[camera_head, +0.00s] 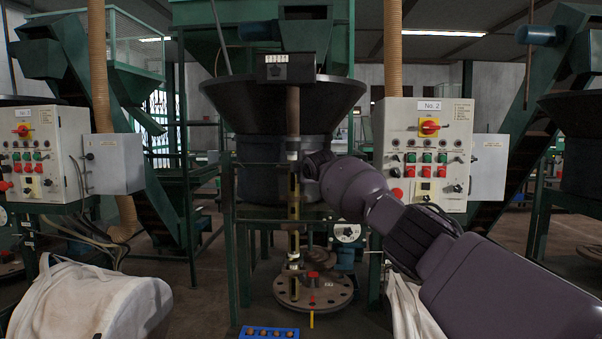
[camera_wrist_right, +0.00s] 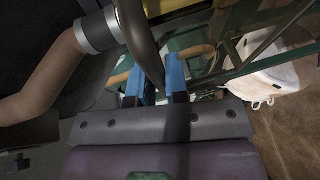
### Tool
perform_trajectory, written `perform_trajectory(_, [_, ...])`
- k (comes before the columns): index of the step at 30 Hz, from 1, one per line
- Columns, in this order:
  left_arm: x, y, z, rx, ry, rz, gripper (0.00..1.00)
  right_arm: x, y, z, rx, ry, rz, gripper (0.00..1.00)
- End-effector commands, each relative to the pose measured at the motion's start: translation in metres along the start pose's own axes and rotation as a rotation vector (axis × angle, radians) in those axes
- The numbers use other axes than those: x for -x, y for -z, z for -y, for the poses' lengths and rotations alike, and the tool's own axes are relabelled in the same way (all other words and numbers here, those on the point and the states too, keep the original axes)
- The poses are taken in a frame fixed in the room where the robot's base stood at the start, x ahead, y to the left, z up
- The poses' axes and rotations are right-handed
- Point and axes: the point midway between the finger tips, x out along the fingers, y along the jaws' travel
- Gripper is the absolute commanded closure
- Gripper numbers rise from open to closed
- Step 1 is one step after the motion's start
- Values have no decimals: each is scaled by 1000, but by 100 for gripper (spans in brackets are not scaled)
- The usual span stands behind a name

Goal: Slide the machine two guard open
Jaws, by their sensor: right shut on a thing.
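The machine two panel (camera_head: 428,150), marked "No. 2", stands right of centre in the head view. Left of it, a green-framed station (camera_head: 232,235) stands under a black hopper (camera_head: 275,100). A yellow-and-black upright strip (camera_head: 293,205) shows there; I cannot tell for certain which part is the guard. My right gripper (camera_head: 312,165) reaches in from the right, close to this strip. In the right wrist view its blue fingers (camera_wrist_right: 154,88) are shut about a dark curved bar (camera_wrist_right: 143,45). The exact contact is partly hidden. My left gripper is not in view.
A round flanged plate (camera_head: 335,290) and a blue tray (camera_head: 268,333) with several brown items lie low in front. A white bag (camera_head: 95,300) is at the lower left. Another control panel (camera_head: 40,155) stands left. Green rails surround the station.

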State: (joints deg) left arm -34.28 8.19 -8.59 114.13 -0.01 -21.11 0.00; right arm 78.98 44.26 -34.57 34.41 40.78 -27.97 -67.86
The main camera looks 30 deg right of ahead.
Motion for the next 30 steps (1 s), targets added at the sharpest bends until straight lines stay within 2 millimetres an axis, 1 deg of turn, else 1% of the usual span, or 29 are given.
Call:
perform_trajectory(5, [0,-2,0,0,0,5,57,0,0,0,0,0,0,100])
perform_trajectory(6, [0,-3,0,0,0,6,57,0,0,1,0,0,0,81])
perform_trajectory(10, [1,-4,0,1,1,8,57,0,0,1,0,1,0,61])
perform_trajectory(22, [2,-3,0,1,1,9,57,2,0,0,2,0,-1,61])
perform_trajectory(30, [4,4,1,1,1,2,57,17,-1,-1,3,1,-2,61])
